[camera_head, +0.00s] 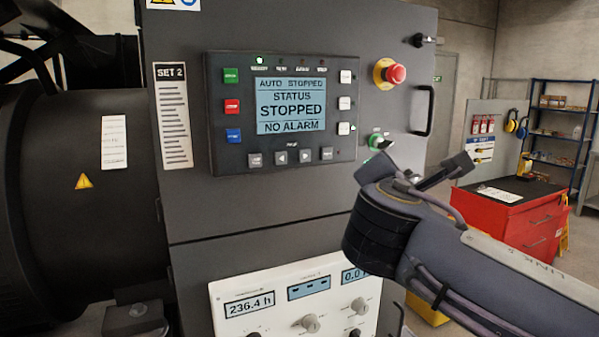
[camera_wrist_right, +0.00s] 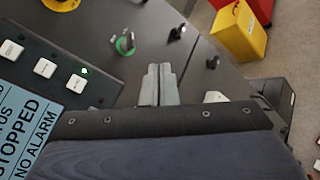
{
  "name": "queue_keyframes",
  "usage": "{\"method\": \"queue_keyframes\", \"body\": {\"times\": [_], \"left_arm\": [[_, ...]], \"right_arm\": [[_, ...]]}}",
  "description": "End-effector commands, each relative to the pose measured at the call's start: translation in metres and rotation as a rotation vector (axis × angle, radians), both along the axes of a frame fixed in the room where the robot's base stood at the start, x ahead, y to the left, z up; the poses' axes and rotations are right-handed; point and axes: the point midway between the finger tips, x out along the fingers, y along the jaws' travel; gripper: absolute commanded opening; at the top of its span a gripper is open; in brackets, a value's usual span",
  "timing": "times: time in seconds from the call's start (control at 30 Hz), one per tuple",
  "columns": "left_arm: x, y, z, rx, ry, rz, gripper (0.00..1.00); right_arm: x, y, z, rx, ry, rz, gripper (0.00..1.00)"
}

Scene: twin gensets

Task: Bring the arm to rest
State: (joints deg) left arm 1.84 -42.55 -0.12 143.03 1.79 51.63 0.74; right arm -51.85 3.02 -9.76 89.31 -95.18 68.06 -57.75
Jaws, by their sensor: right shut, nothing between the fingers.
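My right arm (camera_head: 500,270) comes in from the right in the head view, and its wrist is in front of the right side of the genset cabinet (camera_head: 300,205). In the right wrist view the two fingers of my right gripper (camera_wrist_right: 158,75) are pressed together with nothing between them. They point toward the cabinet front, below the green-ringed switch (camera_wrist_right: 125,44), and appear apart from it. The switch also shows in the head view (camera_head: 379,141). My left gripper is not in view.
The control panel (camera_head: 215,165) reads STOPPED, NO ALARM. A red emergency stop (camera_head: 396,74) and black door handle (camera_head: 431,110) stick out near the arm. A white meter panel (camera_head: 260,325) sits below. A red tool cabinet (camera_head: 510,225) and shelves (camera_head: 563,123) stand behind right.

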Motion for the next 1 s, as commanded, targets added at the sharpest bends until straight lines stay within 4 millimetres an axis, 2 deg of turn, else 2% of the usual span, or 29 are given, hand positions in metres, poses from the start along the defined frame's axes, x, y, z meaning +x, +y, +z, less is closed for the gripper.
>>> {"method": "queue_keyframes", "body": {"times": [0.03, 0.1, 0.17, 0.23, 0.3, 0.37, 0.4, 0.5, 0.6, 0.7, 0.83, 1.0], "left_arm": [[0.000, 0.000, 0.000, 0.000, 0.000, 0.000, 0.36], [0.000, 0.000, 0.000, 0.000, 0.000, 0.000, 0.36], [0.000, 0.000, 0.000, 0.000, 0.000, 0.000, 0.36], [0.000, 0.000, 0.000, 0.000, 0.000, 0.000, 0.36], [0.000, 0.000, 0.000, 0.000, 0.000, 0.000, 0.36], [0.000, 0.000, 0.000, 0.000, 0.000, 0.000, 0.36], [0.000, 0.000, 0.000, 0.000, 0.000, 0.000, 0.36], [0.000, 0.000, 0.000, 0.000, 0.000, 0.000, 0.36], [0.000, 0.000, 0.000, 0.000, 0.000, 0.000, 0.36], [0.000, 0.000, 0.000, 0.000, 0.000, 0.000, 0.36], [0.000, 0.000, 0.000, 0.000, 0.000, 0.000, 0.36], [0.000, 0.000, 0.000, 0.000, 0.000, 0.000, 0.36]], "right_arm": [[-0.004, -0.025, -0.031, 0.116, 0.056, -0.021, 0.00], [-0.016, -0.051, -0.077, 0.310, 0.131, -0.054, 0.00], [-0.032, -0.069, -0.117, 0.493, 0.191, -0.099, 0.00], [-0.057, -0.083, -0.163, 0.718, 0.249, -0.170, 0.00], [-0.089, -0.090, -0.206, 0.957, 0.296, -0.263, 0.00], [-0.120, -0.090, -0.241, 1.176, 0.321, -0.365, 0.00], [-0.141, -0.087, -0.263, 1.326, 0.330, -0.444, 0.00], [-0.191, -0.068, -0.307, 1.696, 0.323, -0.667, 0.00], [-0.225, -0.045, -0.334, 1.991, 0.279, -0.872, 0.00], [-0.243, -0.028, -0.348, 2.187, 0.233, -1.023, 0.00], [-0.252, -0.016, -0.355, 2.307, 0.198, -1.119, 0.00], [-0.252, -0.016, -0.356, 2.311, 0.197, -1.123, 0.00]]}}
